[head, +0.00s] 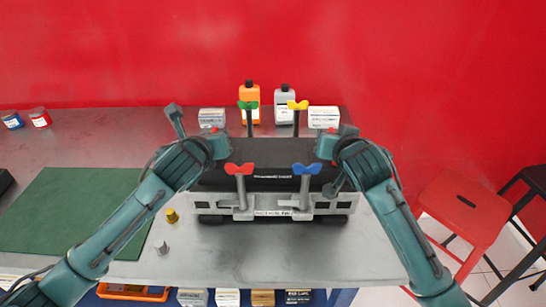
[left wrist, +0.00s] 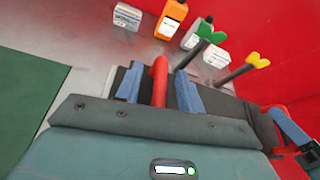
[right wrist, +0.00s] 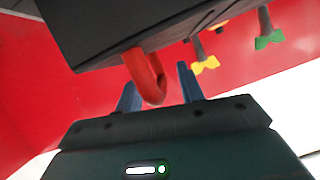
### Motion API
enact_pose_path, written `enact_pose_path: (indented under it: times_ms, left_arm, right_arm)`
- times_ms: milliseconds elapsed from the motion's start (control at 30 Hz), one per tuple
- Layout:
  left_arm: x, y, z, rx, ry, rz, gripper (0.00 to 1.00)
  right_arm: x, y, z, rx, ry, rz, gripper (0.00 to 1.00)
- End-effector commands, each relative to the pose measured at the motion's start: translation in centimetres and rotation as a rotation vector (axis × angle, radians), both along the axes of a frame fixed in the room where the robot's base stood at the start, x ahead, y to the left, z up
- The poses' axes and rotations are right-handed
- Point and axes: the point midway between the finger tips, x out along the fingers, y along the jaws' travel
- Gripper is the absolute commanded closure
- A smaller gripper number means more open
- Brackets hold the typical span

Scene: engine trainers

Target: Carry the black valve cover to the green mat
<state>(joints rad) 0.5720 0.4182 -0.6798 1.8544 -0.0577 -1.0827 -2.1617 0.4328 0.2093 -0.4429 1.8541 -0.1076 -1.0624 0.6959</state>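The black valve cover (head: 270,184) sits on a grey metal engine stand (head: 270,211) in the middle of the table; its dark body fills the top of the right wrist view (right wrist: 110,30). It has a red handle at each end. My left gripper (left wrist: 159,90) is open, its blue fingers on either side of one red handle (left wrist: 160,68), with gaps. My right gripper (right wrist: 158,88) is open, its fingers on either side of the other red handle (right wrist: 142,72), with gaps. The green mat (head: 75,205) lies flat and empty on the table at left.
Clamps with red (head: 239,169), blue (head: 306,169), green (head: 248,105) and yellow (head: 297,105) wing knobs surround the cover. Bottles and boxes stand behind it. A yellow piece (head: 171,215) and a grey piece (head: 162,248) stand between mat and stand. A red stool (head: 465,208) is at right.

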Motion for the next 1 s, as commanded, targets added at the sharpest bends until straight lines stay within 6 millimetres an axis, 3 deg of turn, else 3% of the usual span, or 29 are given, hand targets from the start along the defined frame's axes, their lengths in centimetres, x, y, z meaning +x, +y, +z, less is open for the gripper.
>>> enact_pose_path:
  times_ms: [67,533,1000]
  left_arm:
    - [-0.02,0.0,0.01,0.0,0.0,0.0,0.62]
    - [-0.05,0.01,-0.01,0.0,0.001,0.0,1.0]
    - [-0.05,0.0,-0.04,0.0,0.001,0.0,1.0]
  right_arm:
    - [-0.02,0.01,0.01,0.0,0.0,0.0,0.62]
    - [-0.04,0.0,0.01,0.0,0.0,0.0,1.0]
    - [-0.04,-0.01,-0.01,-0.001,0.0,0.0,1.0]
